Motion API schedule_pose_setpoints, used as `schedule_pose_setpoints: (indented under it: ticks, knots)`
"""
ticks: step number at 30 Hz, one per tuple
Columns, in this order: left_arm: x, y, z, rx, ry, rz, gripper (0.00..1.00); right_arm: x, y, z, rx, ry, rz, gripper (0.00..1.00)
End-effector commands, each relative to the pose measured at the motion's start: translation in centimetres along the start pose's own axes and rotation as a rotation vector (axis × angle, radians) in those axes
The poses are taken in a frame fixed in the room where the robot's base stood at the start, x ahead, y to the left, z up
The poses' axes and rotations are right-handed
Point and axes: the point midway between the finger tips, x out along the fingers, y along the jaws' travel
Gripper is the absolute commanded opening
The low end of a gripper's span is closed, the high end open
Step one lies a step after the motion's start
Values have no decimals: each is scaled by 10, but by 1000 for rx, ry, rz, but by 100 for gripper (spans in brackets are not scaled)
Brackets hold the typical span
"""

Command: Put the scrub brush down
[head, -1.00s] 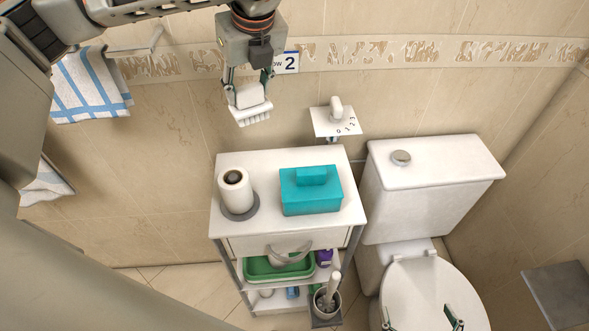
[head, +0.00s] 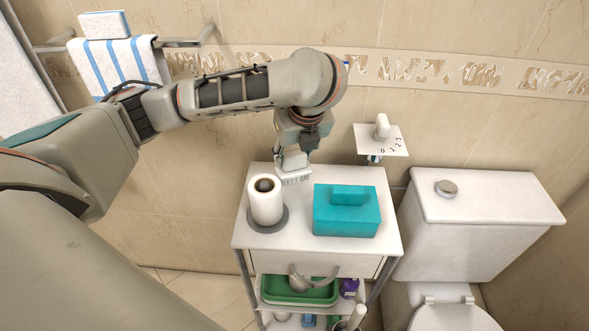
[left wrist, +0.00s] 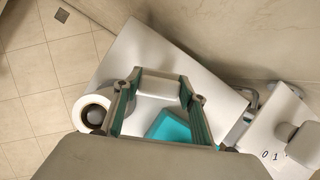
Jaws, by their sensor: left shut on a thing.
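The scrub brush (head: 295,177) is white with short bristles facing down. My left gripper (head: 292,158) is shut on it, with the fingers pointing down. The brush is over the back left part of the white cabinet top (head: 300,247), behind the paper roll; I cannot tell whether the bristles touch the top. In the left wrist view the brush's pale back (left wrist: 158,84) sits between the two fingers, with the cabinet top (left wrist: 146,48) beyond. My right gripper is not in view.
A paper roll (head: 265,203) on a grey holder and a teal box (head: 347,212) stand on the cabinet top close to the brush. A white wall plate with a knob (head: 381,139) is at the back right. The toilet (head: 480,225) stands to the right.

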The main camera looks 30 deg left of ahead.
Motion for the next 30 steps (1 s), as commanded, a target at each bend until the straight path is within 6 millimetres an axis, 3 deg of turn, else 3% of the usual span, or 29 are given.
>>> schedule_pose_setpoints:
  ticks: [8, 21, 22, 23, 24, 30]
  knots:
    - [34, 0, -16, 3, 4, 2, 19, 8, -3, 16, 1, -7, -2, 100]
    - [37, 0, -15, -1, -1, 1, 19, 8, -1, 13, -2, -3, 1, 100]
    - [37, 0, -16, 0, 0, 1, 46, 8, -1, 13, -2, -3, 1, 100]
    - [37, 0, -15, 0, 0, 1, 54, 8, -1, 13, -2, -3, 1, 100]
    - [37, 0, -15, 0, 0, 1, 58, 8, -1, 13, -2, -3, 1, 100]
    - [37, 0, -15, 0, 0, 1, 58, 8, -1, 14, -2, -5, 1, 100]
